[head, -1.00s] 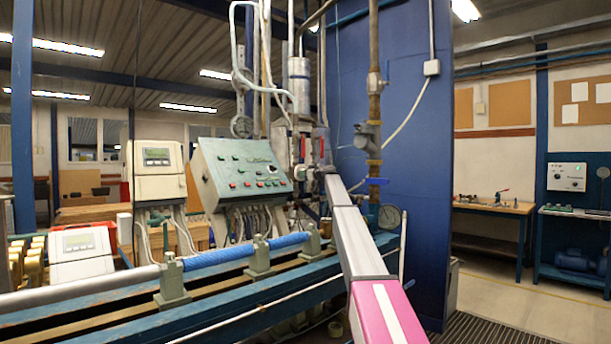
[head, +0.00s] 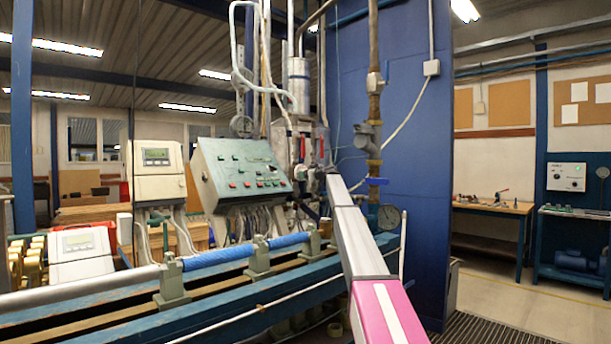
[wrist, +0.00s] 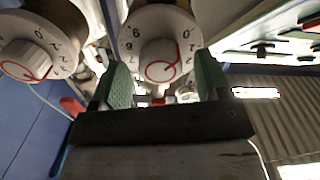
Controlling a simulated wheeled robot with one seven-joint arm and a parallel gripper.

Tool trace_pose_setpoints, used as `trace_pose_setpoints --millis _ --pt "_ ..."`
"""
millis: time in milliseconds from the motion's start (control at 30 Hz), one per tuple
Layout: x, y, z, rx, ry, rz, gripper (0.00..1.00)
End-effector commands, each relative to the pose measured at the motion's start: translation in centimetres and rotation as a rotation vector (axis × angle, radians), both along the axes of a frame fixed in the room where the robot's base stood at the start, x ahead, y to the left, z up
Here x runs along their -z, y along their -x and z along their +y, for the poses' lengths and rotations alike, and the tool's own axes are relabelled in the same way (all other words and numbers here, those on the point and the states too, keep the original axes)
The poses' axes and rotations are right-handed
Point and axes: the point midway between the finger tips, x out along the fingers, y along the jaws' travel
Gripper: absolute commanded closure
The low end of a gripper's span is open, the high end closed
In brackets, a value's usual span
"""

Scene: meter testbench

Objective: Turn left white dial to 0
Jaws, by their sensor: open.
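The wrist view is upside down. The left white dial (wrist: 158,22) shows at its top middle, with black digits around its rim and a knob with a red ring mark. A 0 is visible right of the knob in that view; I cannot tell the exact setting. My gripper (wrist: 162,63) is open, its two green fingers on either side of this dial's knob. A second white dial (wrist: 20,28) is at the left of the wrist view, outside the fingers. In the head view the gripper is too small to make out.
A sloped control panel (head: 238,158) with buttons stands left of my arm's end, and a blue wall (head: 405,210) behind and right of it. A blue pipe (head: 222,256) on a bench runs below. Vertical pipes and valves crowd the dials.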

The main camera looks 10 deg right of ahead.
Motion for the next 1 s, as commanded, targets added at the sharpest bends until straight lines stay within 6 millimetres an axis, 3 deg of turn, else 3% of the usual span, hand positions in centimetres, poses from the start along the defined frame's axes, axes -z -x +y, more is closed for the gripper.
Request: trace_pose_setpoints --millis 500,1000 --pt "0.1 7.2 -5.1 0.002 0.001 -0.001 0.31" --pt "0.0 8.0 -5.8 0.0 0.001 -0.001 0.31"
